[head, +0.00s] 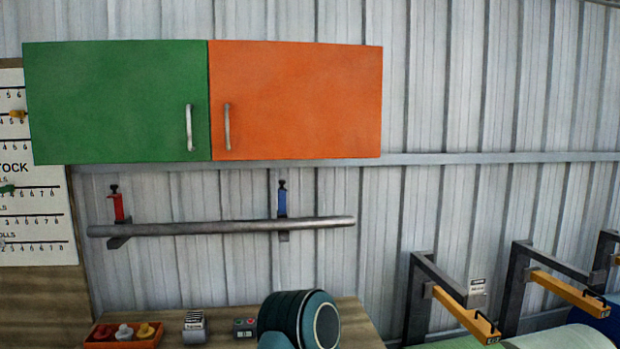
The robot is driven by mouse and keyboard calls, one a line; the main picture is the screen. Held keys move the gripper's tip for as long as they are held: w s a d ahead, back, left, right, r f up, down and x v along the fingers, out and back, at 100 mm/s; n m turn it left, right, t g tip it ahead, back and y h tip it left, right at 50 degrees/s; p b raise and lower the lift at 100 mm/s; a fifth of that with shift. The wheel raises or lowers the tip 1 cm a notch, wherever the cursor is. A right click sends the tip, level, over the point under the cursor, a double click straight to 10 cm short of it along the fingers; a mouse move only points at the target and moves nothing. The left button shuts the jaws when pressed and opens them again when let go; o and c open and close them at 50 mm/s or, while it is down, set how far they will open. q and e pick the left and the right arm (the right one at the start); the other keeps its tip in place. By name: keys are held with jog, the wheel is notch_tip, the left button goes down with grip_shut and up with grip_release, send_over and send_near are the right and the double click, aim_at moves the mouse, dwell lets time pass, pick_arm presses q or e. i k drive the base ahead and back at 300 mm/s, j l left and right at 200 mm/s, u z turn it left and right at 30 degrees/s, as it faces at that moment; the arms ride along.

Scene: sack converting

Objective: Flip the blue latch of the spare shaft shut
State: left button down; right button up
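The spare shaft (200,228) is a long grey bar lying level on two wall brackets under the cabinets. The blue latch (282,203) stands upright above the shaft at its right bracket (283,237), with a dark knob on top. A red latch (119,207) stands upright in the same way at the left bracket (118,242). Neither latch is folded down over the shaft. Neither of my grippers is in view. A rounded teal and black part at the bottom middle looks like a link of my arm.
A green cabinet door (115,100) and an orange one (300,100) hang above the shaft. Below is a wooden bench (355,325) with a red tray (101,341), a grey block (194,327) and a button box (244,327). Yellow-armed brackets (465,315) project at right.

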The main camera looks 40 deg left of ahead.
aim_at(282, 185)
jog(key=j+z, duration=0.2)
jog(key=j, duration=0.25)
jog(key=k+j+z, duration=0.25)
jog(key=j, duration=0.2)
jog(key=k+j, duration=0.1)
jog(key=j, duration=0.85)
jog(key=i+z, duration=0.05)
